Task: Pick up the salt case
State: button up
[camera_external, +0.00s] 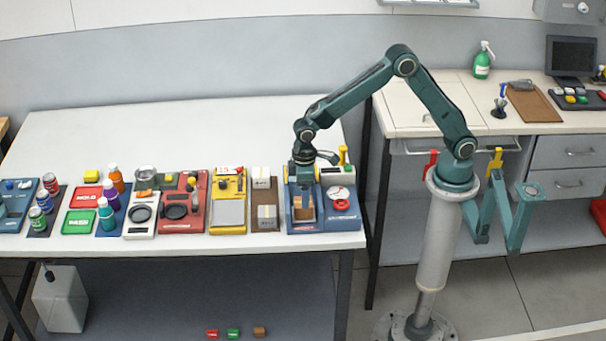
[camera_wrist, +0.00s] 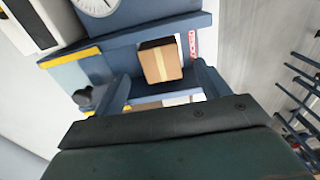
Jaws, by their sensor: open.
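A small brown cardboard box (camera_wrist: 161,62) with a pale tape strip shows in the wrist view, between and just beyond the two fingers. The same box (camera_external: 304,209) shows below my gripper in the external view, partly hidden by it. No salt label is readable on it.
A yellow post (camera_external: 343,155) stands behind.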

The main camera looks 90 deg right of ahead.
jog(key=shift+w+f, duration=0.1)
jog(key=shift+f, duration=2.45)
jog(key=c, duration=1.2)
jog(key=shift+r, duration=0.1)
notch_tip(320, 180, up, 20)
jog(key=shift+f, duration=0.1)
